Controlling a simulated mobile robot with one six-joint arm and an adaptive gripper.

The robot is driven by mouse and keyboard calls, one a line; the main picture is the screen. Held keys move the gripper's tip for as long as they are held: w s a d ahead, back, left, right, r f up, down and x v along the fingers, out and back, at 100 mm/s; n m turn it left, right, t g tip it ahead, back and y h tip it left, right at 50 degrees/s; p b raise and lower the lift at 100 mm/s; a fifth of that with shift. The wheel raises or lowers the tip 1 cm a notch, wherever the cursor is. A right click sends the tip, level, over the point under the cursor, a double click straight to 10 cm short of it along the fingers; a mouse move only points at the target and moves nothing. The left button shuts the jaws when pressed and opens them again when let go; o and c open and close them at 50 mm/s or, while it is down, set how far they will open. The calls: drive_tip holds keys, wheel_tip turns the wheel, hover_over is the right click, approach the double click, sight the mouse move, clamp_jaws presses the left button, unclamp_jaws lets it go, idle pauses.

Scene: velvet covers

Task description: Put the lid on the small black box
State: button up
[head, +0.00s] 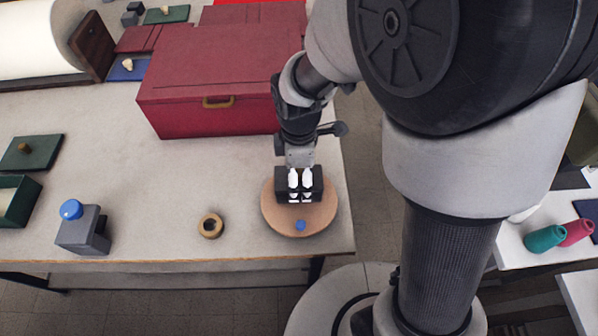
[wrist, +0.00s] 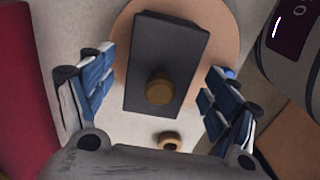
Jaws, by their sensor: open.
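A dark grey-black rectangular piece (wrist: 150,52) with a brown-gold round knob (wrist: 159,91) lies on a round tan board (wrist: 216,20). In the head view this black piece (head: 283,187) is partly hidden by my gripper (head: 300,184). I cannot tell whether it is a lid alone or a lid on a box. In the wrist view my gripper (wrist: 160,80) is open, its blue-padded fingers on either side of the piece with gaps visible. No separate open black box is clear in either view.
A tan ring (head: 210,226) and a grey block with a blue knob (head: 82,230) stand left on the table. A green box (head: 17,203) and green lid (head: 30,153) are at far left. A large red box (head: 210,85) stands behind. A blue bit (head: 300,225) sits on the board.

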drive_tip(key=shift+r, duration=0.1)
wheel_tip(320, 180, up, 12)
drive_tip(key=s+d+r+m+t, duration=0.4)
drive_tip(key=s+d+m, duration=0.6)
drive_tip(key=m, duration=0.7)
drive_tip(key=s+r, duration=0.2)
drive_tip(key=s, duration=0.1)
drive_tip(key=shift+s+d+r+m+t, duration=0.15)
drive_tip(key=shift+s+d+m+t, duration=0.15)
drive_tip(key=shift+d, duration=0.1)
drive_tip(key=shift+c, duration=0.3)
